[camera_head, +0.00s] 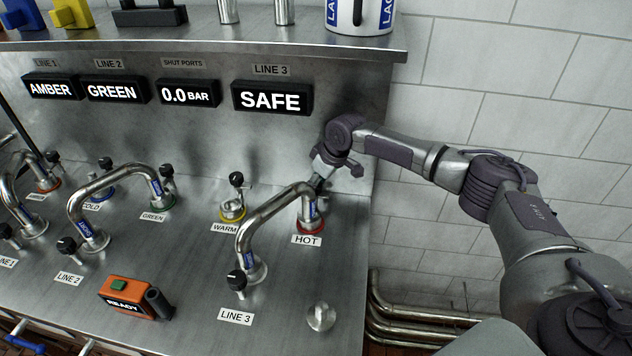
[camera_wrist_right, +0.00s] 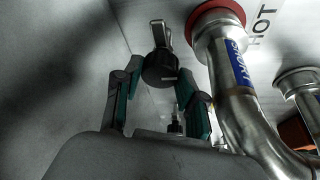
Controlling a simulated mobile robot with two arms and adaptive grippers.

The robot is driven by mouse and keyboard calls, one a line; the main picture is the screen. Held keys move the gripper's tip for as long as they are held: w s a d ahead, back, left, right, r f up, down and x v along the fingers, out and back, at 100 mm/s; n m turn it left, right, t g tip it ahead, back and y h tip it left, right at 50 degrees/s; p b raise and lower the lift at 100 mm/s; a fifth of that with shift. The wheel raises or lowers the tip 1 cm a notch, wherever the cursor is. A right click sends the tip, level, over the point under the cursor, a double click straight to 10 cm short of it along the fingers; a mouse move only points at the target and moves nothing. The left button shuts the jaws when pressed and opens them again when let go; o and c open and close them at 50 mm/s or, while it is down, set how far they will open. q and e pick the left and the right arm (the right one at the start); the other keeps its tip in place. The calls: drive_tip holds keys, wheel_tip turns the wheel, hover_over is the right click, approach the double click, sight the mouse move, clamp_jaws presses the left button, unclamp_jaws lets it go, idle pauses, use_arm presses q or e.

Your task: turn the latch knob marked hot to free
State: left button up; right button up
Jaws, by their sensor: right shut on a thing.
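The HOT port (camera_head: 311,226) has a red ring and a HOT label (camera_head: 307,240) in front of it. A bent metal pipe (camera_head: 268,207) joins it to the LINE 3 port. My right gripper (camera_head: 319,182) reaches in from the right, just behind the HOT port. In the wrist view, the black latch knob (camera_wrist_right: 160,68) with a grey lever is between the fingers of my right gripper (camera_wrist_right: 156,82), which is shut on it. The knob is mostly hidden by the gripper in the head view. My left gripper is not in view.
The WARM port (camera_head: 232,212) with its black knob stands left of the HOT port. The LINE 3 knob (camera_head: 237,280) is nearer the front. The LINE 3 display (camera_head: 272,97) reads SAFE. An orange READY box (camera_head: 135,297) sits front left.

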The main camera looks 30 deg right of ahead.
drive_tip(key=o, duration=0.9)
drive_tip(key=shift+c, duration=0.2)
drive_tip(key=shift+r, duration=0.1)
drive_tip(key=v, duration=1.2)
drive_tip(key=shift+s+d, duration=0.1)
